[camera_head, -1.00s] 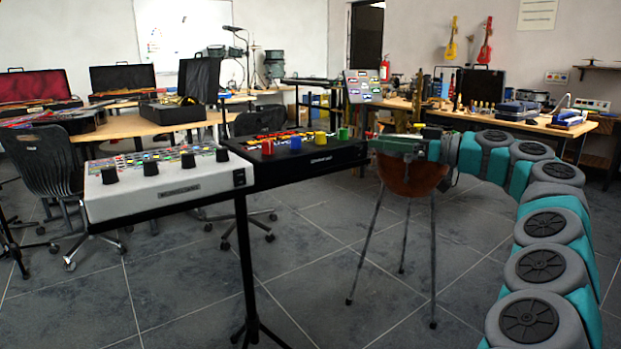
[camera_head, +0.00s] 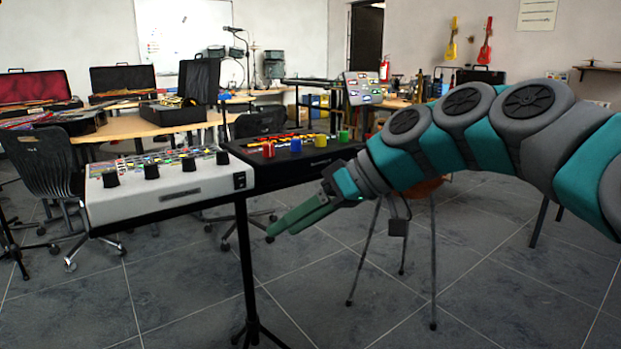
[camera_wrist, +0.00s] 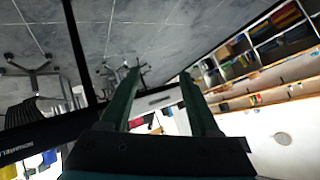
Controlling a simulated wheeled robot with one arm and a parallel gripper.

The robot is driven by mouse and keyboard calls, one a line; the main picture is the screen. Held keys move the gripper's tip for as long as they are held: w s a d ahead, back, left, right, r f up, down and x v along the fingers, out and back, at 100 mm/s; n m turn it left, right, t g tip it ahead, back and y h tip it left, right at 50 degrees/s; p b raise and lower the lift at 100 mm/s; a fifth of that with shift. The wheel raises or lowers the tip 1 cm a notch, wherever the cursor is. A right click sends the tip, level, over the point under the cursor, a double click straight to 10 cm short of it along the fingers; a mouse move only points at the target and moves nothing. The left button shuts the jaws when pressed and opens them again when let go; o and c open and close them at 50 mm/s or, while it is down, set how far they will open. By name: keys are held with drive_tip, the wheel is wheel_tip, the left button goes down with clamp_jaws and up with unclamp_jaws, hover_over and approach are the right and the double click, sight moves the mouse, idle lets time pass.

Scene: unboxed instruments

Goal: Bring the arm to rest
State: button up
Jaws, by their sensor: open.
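My gripper (camera_head: 300,217) is at the end of my teal and grey arm in the head view. It hangs in front of the stand with the two consoles, below the black console's front edge, pointing left. In the wrist view its two green fingers (camera_wrist: 160,105) are spread apart with nothing between them. The black console (camera_head: 300,160) has red, yellow, blue and green knobs. The white console (camera_head: 165,184) with black knobs is beside it on the left. Both rest on a dark stand (camera_head: 246,270).
A brown drum on a tripod (camera_head: 432,250) stands behind my arm, partly hidden. Black chairs (camera_head: 45,165) and tables (camera_head: 125,127) with open instrument cases are at the left. The grey tiled floor (camera_head: 180,290) in front is clear.

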drive_tip(key=s+d+f+m+g+h, duration=0.1)
drive_tip(key=s+d+f+m+h, duration=0.2)
drive_tip(key=s+d+f, duration=0.2)
drive_tip(key=s+d+f+m+g+h, duration=0.1)
drive_tip(key=s+d+f+m+h, duration=0.2)
drive_tip(key=s+f, duration=0.9)
drive_tip(key=s+d+f+m+g+h, duration=0.1)
drive_tip(key=s+d+f+m+h, duration=0.3)
drive_tip(key=s+d+f, duration=0.5)
drive_tip(key=shift+d+p, duration=0.25)
drive_tip(key=shift+p, duration=0.05)
drive_tip(key=shift+s, duration=0.1)
